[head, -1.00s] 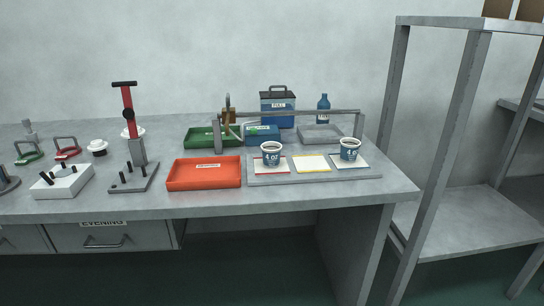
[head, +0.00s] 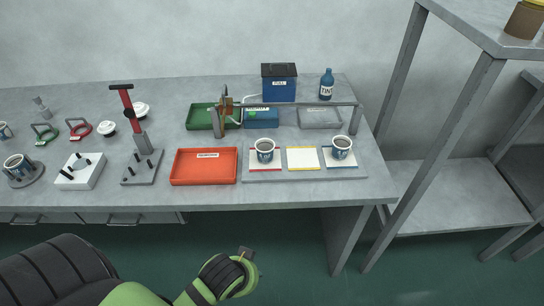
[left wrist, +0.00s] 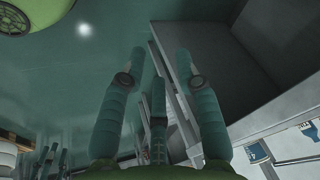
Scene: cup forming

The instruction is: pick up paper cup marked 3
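Several paper cups stand upright on the table, and I cannot read a 3 on any of them. One white and blue cup (head: 265,150) stands on the red-edged card, and another cup (head: 342,147) on the blue-edged card. My left arm is low in front of the table, away from the cups. In the left wrist view my left gripper (left wrist: 160,52) is open and empty.
A grey tray (head: 300,177) holds the cards, with a metal bar frame (head: 290,104) above its back. Beside it are an orange tray (head: 203,178) and a red-handled press (head: 127,110). A metal shelf (head: 430,200) stands right. The yellow-edged card (head: 303,158) is bare.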

